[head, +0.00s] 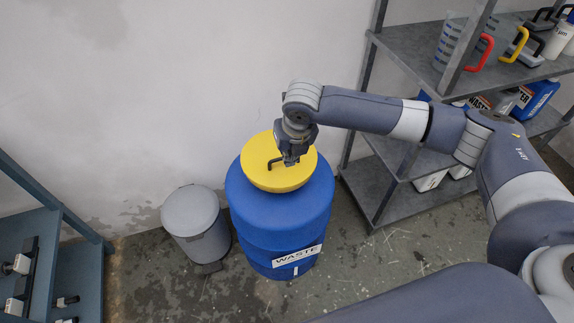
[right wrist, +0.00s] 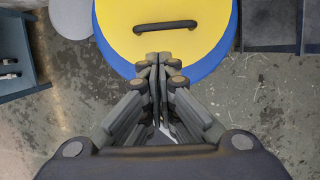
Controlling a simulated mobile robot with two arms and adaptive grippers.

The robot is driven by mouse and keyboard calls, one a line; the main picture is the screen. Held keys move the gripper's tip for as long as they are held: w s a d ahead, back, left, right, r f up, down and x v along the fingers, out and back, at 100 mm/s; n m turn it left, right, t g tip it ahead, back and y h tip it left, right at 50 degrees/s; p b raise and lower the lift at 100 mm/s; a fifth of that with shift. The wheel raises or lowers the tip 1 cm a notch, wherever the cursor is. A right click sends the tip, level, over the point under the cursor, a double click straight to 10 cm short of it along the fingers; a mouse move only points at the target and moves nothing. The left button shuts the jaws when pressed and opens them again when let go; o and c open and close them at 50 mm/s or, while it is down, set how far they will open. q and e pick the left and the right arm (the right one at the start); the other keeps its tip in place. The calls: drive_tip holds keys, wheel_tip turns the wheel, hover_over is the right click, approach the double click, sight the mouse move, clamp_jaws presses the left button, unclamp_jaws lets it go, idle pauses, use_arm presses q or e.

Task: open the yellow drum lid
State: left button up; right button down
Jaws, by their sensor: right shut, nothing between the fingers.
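The blue drum (head: 270,222) with a "WASTE" label stands on the floor. Its round yellow lid (head: 298,178) lies flat on top and covers it. A dark bar handle (head: 271,163) shows on the lid, left of my right gripper (head: 290,163). The right wrist view shows the lid (right wrist: 197,44) and the whole handle (right wrist: 165,26). There, my right gripper (right wrist: 158,58) is shut and empty, its fingertips over the near part of the lid, apart from the handle. I cannot tell its height above the lid. My left gripper is not in view.
A grey bin (head: 190,215) stands on the floor left of the drum. A grey shelf (head: 410,75) with jugs and bottles stands at the right. A blue-grey rack (head: 75,245) is at the far left. The wall is close behind the drum.

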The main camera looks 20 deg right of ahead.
approach(286, 171)
drive_tip(key=x, duration=0.5)
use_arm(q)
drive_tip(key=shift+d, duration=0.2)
use_arm(e)
drive_tip(key=shift+w+f, duration=0.15)
drive_tip(key=shift+f, duration=0.35)
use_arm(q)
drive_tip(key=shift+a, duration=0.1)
use_arm(e)
drive_tip(key=shift+r, duration=0.1)
